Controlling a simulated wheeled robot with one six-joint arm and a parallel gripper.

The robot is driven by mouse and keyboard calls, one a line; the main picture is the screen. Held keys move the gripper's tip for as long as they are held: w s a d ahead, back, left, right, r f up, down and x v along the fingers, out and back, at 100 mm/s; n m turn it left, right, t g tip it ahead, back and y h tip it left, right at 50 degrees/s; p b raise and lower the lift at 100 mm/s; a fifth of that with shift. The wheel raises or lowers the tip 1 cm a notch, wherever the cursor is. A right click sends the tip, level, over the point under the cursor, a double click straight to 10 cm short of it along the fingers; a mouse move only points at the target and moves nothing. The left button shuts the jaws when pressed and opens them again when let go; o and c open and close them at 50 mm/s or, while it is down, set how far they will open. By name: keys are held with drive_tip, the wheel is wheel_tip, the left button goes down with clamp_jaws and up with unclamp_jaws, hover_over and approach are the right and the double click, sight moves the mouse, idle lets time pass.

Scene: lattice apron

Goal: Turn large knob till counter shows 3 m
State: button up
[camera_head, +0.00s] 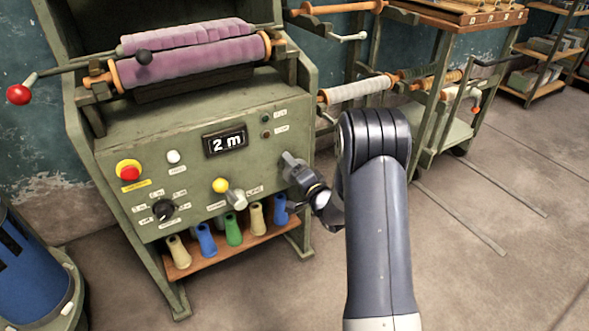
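The counter (226,141) on the green machine's front panel reads "2 m". A round black knob (163,210) with several small labels around it sits at the panel's lower left. My gripper (292,163) is at the panel's right edge, well to the right of the black knob. Its fingers are small and seen at an angle, so I cannot tell whether they are open or shut, or touch a control there.
A red-and-yellow button (129,170) and a white button (173,157) are on the panel. A red-ended crank (18,95) sticks out at upper left. Several coloured spools stand on a wooden shelf (222,255) below. A blue bin (30,270) stands left. Floor at right is mostly clear.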

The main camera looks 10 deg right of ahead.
drive_tip(key=o, duration=1)
drive_tip(key=p+v, duration=0.1)
drive_tip(key=v, duration=0.9)
drive_tip(key=shift+s+d+p, duration=0.15)
drive_tip(key=shift+s+p, duration=0.2)
drive_tip(key=shift+s, duration=0.05)
drive_tip(key=shift+w, duration=0.1)
drive_tip(key=b+x, duration=0.1)
drive_tip(key=x, duration=0.9)
drive_tip(key=shift+w+b, duration=0.35)
drive_tip(key=shift+b, duration=0.05)
drive_tip(key=shift+s, duration=0.15)
